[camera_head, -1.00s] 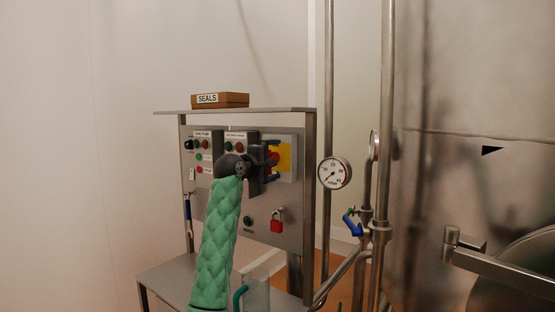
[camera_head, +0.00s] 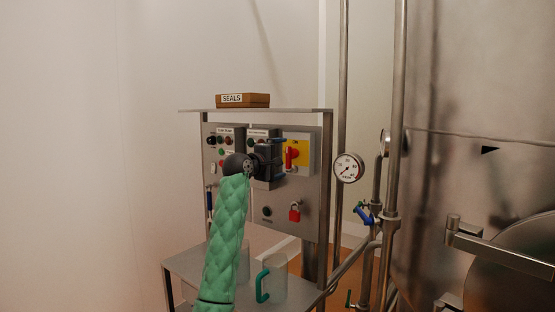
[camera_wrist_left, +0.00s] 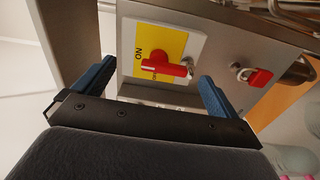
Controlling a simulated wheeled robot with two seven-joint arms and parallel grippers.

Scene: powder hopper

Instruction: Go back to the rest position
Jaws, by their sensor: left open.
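My left gripper (camera_head: 279,158) is open and empty in front of the control panel (camera_head: 230,192), its arm in a green quilted sleeve. Just beyond its fingertips is a red rotary handle (camera_head: 292,157) on a yellow plate (camera_head: 304,148). In the left wrist view the two blue fingers (camera_wrist_left: 155,82) stand apart on either side of the red handle (camera_wrist_left: 165,67), with a visible gap to it. My right gripper is not in view.
A red padlock (camera_head: 295,212) hangs low on the panel. A SEALS box (camera_head: 243,101) sits on the top shelf. A clear mug with a green handle (camera_head: 272,282) stands on the lower table. A gauge (camera_head: 349,168), pipes and a steel vessel (camera_head: 470,120) are right.

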